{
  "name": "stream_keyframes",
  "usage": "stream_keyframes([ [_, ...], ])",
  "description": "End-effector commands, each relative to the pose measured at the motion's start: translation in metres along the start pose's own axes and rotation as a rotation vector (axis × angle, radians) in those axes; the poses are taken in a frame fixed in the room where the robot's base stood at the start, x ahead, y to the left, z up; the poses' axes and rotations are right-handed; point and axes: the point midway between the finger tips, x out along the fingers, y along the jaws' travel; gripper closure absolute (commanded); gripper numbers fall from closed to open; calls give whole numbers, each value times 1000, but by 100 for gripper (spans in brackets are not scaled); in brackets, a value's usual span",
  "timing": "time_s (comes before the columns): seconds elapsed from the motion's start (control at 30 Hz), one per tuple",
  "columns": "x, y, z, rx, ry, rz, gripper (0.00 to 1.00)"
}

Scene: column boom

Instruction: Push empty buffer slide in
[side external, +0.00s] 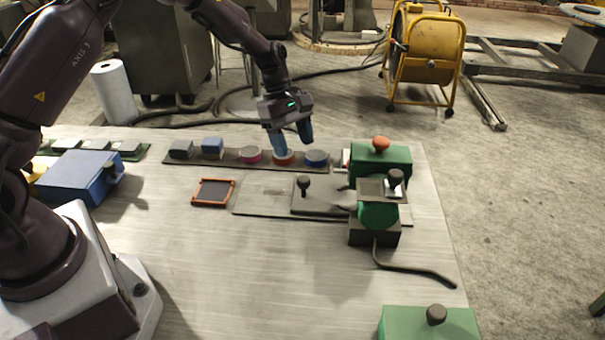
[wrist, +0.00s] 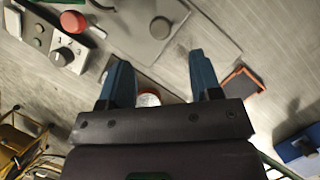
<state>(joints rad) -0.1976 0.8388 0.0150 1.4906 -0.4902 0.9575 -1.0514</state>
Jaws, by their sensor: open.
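The slide appears to be the flat grey plate (side external: 325,201) with an upright black knob (side external: 303,182), lying on a wider base plate beside the green machine (side external: 381,167). No part is visible on the plate. The knob (wrist: 160,28) also shows in the wrist view, beyond my fingertips. My gripper (side external: 292,143) is open, its blue fingers pointing down over the row of round pieces behind the slide. In the wrist view, an orange-and-white round piece (wrist: 149,97) shows between the fingers (wrist: 160,78), partly hidden by the gripper body. The gripper is apart from the knob.
A dark strip (side external: 226,158) holds several round and block pieces. An orange-framed tray (side external: 213,192) lies left of the slide. A dark control knob (side external: 396,178) stands by the machine, with a cable (side external: 415,270) in front. The front middle of the table is clear.

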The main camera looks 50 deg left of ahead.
Motion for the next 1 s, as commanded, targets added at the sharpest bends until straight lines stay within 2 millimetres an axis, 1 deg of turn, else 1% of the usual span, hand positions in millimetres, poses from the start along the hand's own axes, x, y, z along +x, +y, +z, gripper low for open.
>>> stream_keyframes([
  [0.03, 14, -1, 0, 0, -2, -6, 42],
  [0.2, 47, -1, 0, 2, -1, -4, 42],
  [0.3, 62, -1, 0, 3, -1, -3, 42],
  [0.4, 72, 0, 0, 3, 0, -2, 42],
  [0.57, 79, 0, 0, 4, 0, 0, 42],
  [0.8, 79, 0, 0, 4, 0, 0, 42],
  [0.83, 79, 0, 0, 4, 0, 0, 46],
  [0.87, 79, 0, 0, 4, 0, 0, 53],
  [0.9, 79, 0, 0, 4, 0, 0, 62],
  [0.97, 79, 0, 0, 4, 0, 0, 76],
  [1.0, 79, 0, 0, 4, 0, 0, 85],
])
